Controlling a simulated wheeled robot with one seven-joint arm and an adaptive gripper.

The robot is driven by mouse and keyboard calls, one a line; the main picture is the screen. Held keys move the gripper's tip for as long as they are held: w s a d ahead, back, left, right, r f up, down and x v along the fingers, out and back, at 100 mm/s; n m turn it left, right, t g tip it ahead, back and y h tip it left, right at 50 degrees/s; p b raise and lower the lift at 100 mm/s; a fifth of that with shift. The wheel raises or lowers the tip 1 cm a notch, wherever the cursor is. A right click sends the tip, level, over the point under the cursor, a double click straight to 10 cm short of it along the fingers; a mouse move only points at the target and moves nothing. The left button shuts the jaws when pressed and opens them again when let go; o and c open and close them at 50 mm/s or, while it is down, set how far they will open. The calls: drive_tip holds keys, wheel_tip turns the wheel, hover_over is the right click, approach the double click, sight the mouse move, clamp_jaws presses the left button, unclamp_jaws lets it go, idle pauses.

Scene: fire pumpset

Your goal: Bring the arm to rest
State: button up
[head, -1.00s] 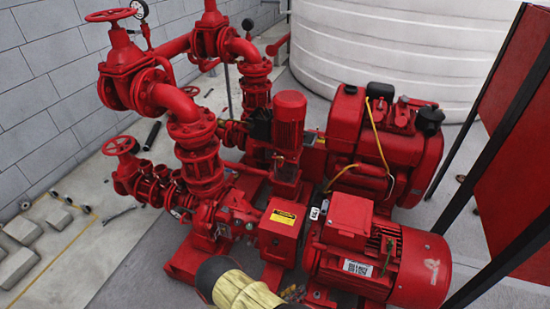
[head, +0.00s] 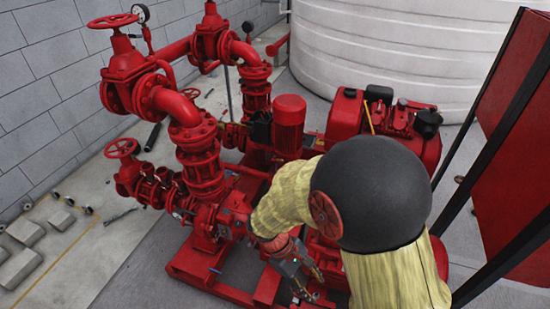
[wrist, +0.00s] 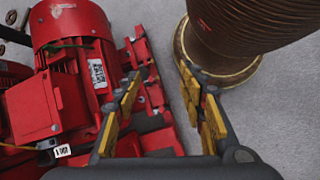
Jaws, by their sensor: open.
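My gripper (head: 317,284) hangs low in front of the red pumpset in the head view, at the end of my bent arm with its pale yellow sleeve and dark round joint. In the wrist view my gripper (wrist: 162,98) shows two fingers with yellow pads, spread apart with nothing between them. Beyond the fingers are grey floor and the edge of the red pump base (wrist: 152,95). A red electric motor (wrist: 72,50) with a barcode label is close on the left. In the head view my arm hides most of this motor.
Red valves and pipes (head: 195,145) stand left of my arm. A red engine (head: 345,112) is behind it. A white tank (head: 380,50) stands at the back, a red panel (head: 515,150) with black posts at the right. Open floor (head: 125,265) lies at the lower left.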

drive_tip(key=s+d+r+m+t+y+p, duration=0.1)
drive_tip(key=s+d+r+m+t+y, duration=0.1)
drive_tip(key=r, duration=0.8)
drive_tip(key=s+d+r+m+t+y+p, duration=0.1)
drive_tip(key=s+d+r+m+t+y, duration=0.1)
drive_tip(key=r, duration=0.8)
drive_tip(key=s+d+r+m+t+y+p, duration=0.2)
drive_tip(key=r+m, duration=0.4)
drive_tip(key=r, duration=0.5)
drive_tip(key=s+d+t, duration=0.1)
drive_tip(key=d+t, duration=0.1)
drive_tip(key=shift+d, duration=0.3)
drive_tip(key=shift+r, duration=0.1)
